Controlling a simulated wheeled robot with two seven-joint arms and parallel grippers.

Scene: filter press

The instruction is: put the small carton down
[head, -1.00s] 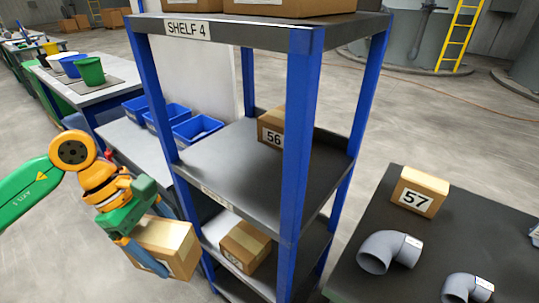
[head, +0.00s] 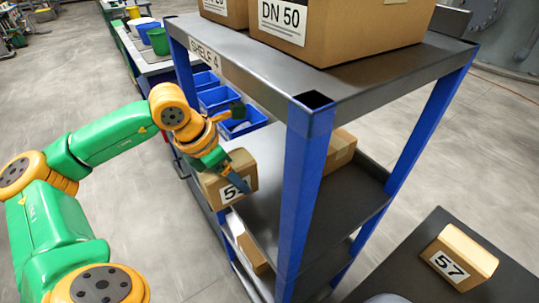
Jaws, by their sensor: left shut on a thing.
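My left gripper (head: 228,172) is shut on a small carton (head: 213,188), a brown box with a white number label that the finger partly covers. The carton is held in the air at the left side of the blue-posted shelf rack (head: 305,195), level with about its middle shelf (head: 335,210). I cannot tell whether the carton touches the shelf. My right gripper is not in view.
Another carton (head: 341,150) stands on the middle shelf behind the front post, and one (head: 252,252) is on the shelf below. Large cartons (head: 335,35) fill the top shelf. A carton marked 57 (head: 460,256) stands on the dark table at right. Blue bins (head: 218,100) sit behind the arm.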

